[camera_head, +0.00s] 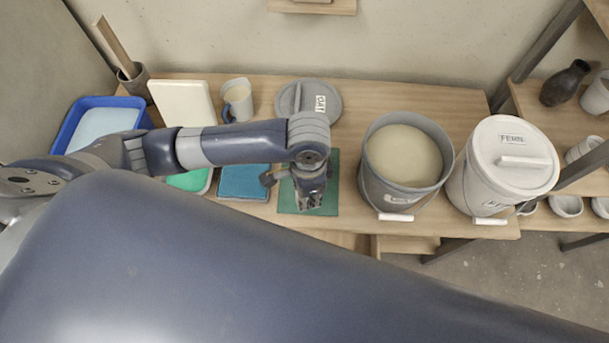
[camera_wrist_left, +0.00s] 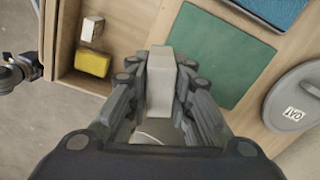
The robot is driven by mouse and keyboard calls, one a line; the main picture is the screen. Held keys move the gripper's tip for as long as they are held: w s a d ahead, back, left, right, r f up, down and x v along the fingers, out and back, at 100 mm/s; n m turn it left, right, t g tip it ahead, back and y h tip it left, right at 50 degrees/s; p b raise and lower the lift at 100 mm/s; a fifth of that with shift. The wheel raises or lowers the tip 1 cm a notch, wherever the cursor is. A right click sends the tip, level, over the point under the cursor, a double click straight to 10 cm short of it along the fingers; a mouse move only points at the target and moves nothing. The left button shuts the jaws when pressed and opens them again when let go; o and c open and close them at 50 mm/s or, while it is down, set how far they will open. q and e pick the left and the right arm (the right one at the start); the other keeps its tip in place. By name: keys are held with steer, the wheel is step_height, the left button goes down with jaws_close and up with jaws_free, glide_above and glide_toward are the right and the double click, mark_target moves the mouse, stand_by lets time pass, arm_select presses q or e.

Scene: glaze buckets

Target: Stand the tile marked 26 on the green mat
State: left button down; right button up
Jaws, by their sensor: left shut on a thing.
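My left gripper (camera_head: 314,207) is over the green mat (camera_head: 284,199) in the head view, pointing down. In the left wrist view, its fingers (camera_wrist_left: 161,100) are shut on a pale grey-white tile (camera_wrist_left: 160,75), seen nearly edge-on between them. No number shows on the tile, so I cannot read its marking. The green mat (camera_wrist_left: 215,57) lies flat and bare beside the tile in that view. I cannot tell whether the tile touches the mat.
A grey open bucket (camera_head: 366,178) stands right of the mat, with a lidded white bucket (camera_head: 470,187) beyond. A grey lid marked OAT (camera_head: 285,98) lies behind the mat. A blue cloth-like slab (camera_head: 243,183) lies left. A yellow block (camera_wrist_left: 93,62) sits in a compartment below.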

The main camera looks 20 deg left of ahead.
arm_select(q)
steer(key=s+d+f+m, duration=0.3)
steer(key=f, duration=0.3)
steer(key=shift+m, duration=0.3)
steer(key=w+a, duration=0.2)
steer(key=w, duration=0.2)
steer(key=w+a, duration=0.2)
steer(key=w, duration=0.3)
steer(key=w+a+f, duration=0.1)
steer(key=w, duration=0.3)
steer(key=shift+w+a+f+p, duration=0.1)
steer(key=shift+w+a+p, duration=0.25)
steer(key=shift+a+p, duration=0.05)
steer(key=shift+w+a+f+p, duration=0.1)
steer(key=shift+w+f+p, duration=0.1)
steer(key=shift+f, duration=0.6)
steer(key=shift+w+a+f+p, duration=0.1)
steer(key=shift+w+f, duration=0.05)
steer(key=shift+f, duration=0.85)
steer(key=shift+f, duration=0.1)
steer(key=c, duration=1.4)
jaws_free()
